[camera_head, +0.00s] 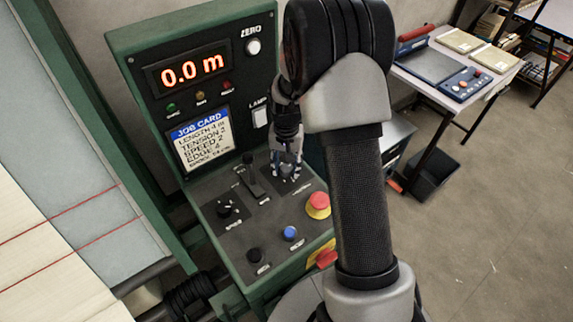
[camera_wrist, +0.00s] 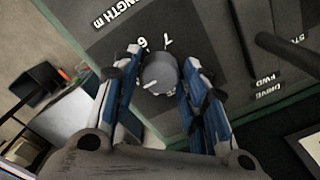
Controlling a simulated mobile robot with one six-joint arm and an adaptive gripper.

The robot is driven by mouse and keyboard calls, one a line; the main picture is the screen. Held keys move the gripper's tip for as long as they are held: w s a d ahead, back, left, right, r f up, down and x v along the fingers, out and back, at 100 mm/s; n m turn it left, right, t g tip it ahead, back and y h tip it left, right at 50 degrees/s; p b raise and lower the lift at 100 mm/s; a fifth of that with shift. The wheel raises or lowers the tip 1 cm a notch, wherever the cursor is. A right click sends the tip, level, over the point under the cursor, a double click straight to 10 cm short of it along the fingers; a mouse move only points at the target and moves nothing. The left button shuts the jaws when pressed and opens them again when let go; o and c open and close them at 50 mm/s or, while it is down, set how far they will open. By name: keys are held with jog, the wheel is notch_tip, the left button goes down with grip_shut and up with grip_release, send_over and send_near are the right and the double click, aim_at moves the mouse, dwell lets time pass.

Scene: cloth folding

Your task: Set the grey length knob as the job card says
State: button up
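The grey length knob (camera_wrist: 160,72) shows in the wrist view on the dark panel, under the word LENGTH m. A white mark on it points to the lower left of the picture. The figures 6 and 7 show beside it; other marks are hidden. My gripper (camera_wrist: 161,56) is open with one finger on each side of the knob. A gap shows at the left finger; contact at the right finger cannot be told. In the head view my gripper (camera_head: 288,167) covers the knob. The job card (camera_head: 200,142) lists length, tension, speed and edge; its length figure looks like 4.
The display (camera_head: 192,72) reads 0.0 m. A lever (camera_head: 250,180), a black speed knob (camera_head: 227,208), a blue button (camera_head: 290,233), a black button (camera_head: 254,255) and a red emergency button (camera_head: 318,204) are close by on the panel. Cloth (camera_head: 50,240) lies at left.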

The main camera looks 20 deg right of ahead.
aim_at(287, 167)
jog(key=shift+o, duration=1.2)
jog(key=shift+r, duration=0.1)
notch_tip(287, 167, up, 12)
